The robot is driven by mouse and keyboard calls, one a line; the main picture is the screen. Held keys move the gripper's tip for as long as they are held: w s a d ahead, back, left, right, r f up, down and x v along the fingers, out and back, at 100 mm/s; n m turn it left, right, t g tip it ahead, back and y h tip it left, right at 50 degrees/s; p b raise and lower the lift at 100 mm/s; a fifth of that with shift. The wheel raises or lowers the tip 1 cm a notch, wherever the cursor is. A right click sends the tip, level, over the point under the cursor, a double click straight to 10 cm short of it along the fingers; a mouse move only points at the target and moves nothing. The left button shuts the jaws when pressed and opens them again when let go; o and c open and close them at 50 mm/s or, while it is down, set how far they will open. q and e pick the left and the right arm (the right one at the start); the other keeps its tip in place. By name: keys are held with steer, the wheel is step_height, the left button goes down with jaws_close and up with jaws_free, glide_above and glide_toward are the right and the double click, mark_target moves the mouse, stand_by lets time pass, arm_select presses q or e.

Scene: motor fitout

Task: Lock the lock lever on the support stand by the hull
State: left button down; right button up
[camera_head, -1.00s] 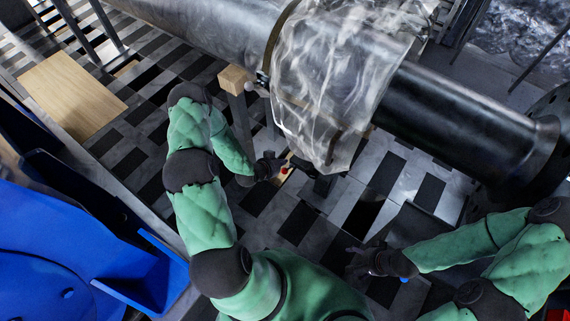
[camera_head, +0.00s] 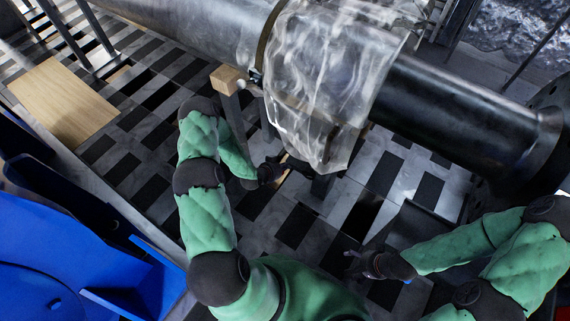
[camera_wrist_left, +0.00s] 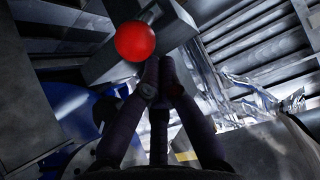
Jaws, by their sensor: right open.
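The lock lever's red ball knob (camera_wrist_left: 135,41) shows in the left wrist view, just beyond and left of my left fingertips, in front of a grey metal bar (camera_wrist_left: 140,55). My left gripper (camera_head: 276,170) is low beside the plastic-wrapped hull section and hides the knob in the head view. In the left wrist view its fingers (camera_wrist_left: 160,65) are drawn together, with nothing seen between the tips. Contact with the lever cannot be told. A support stand post with a wooden top block (camera_head: 228,79) stands by the hull. My right gripper (camera_head: 362,262) is open and empty above the floor.
The large grey hull tube (camera_head: 460,115), partly wrapped in clear plastic (camera_head: 325,80), crosses above the work area. A blue structure (camera_head: 80,250) stands at left, near a wooden board (camera_head: 62,100). Checkered floor (camera_head: 300,225) lies open between my arms.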

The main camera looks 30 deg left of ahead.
arm_select(q)
steer(key=shift+s, duration=0.1)
arm_select(e)
steer(key=shift+f, duration=0.1)
arm_select(q)
steer(key=shift+s+f+t+b, duration=0.2)
steer(key=shift+t+b, duration=0.2)
steer(key=shift+b, duration=0.2)
arm_select(e)
steer(key=shift+a+f, duration=0.2)
steer(key=shift+f, duration=0.3)
arm_select(q)
steer(key=shift+s+f, duration=0.1)
arm_select(e)
steer(key=shift+f, duration=0.2)
